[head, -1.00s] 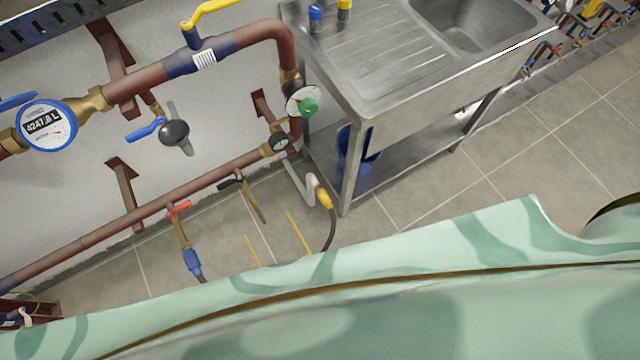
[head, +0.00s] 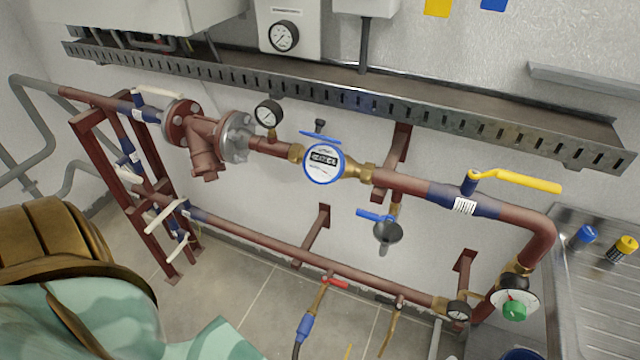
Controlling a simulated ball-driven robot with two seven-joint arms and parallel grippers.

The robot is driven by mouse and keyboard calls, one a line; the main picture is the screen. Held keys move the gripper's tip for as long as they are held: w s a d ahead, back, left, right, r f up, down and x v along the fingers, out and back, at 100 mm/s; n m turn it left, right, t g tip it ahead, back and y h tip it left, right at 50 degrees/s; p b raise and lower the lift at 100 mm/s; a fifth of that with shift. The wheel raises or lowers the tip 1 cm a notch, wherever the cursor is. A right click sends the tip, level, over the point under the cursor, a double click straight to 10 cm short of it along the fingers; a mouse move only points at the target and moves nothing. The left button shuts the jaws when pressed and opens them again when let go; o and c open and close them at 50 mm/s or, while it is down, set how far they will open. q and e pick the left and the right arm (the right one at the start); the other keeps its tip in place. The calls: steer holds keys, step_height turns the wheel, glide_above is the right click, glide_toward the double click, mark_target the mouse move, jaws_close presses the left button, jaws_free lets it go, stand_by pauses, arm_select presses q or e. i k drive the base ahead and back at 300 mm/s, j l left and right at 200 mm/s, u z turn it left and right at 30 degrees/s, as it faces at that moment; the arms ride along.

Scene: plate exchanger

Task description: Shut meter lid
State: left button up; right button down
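The water meter (head: 324,164) sits on the upper brown pipe near the middle of the head view. It has a round white face with a dark number window and a blue ring. Its blue lid (head: 320,137) stands open above the face, seen nearly edge-on and tilted, and the face is uncovered. Neither of my grippers is in view, and nothing touches the meter or its lid.
A perforated metal tray (head: 400,108) runs along the wall above the meter. A pressure gauge (head: 269,114) stands on the pipe left of it. A yellow-handled valve (head: 515,181) is to the right, and a blue-handled valve (head: 376,216) hangs below. The steel sink unit (head: 590,290) is far right.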

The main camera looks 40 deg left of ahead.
mark_target(319, 123)
steer(key=i+j+u, duration=0.25)
steer(key=u, duration=0.25)
steer(key=i+j+u, duration=0.35)
steer(key=u, duration=0.15)
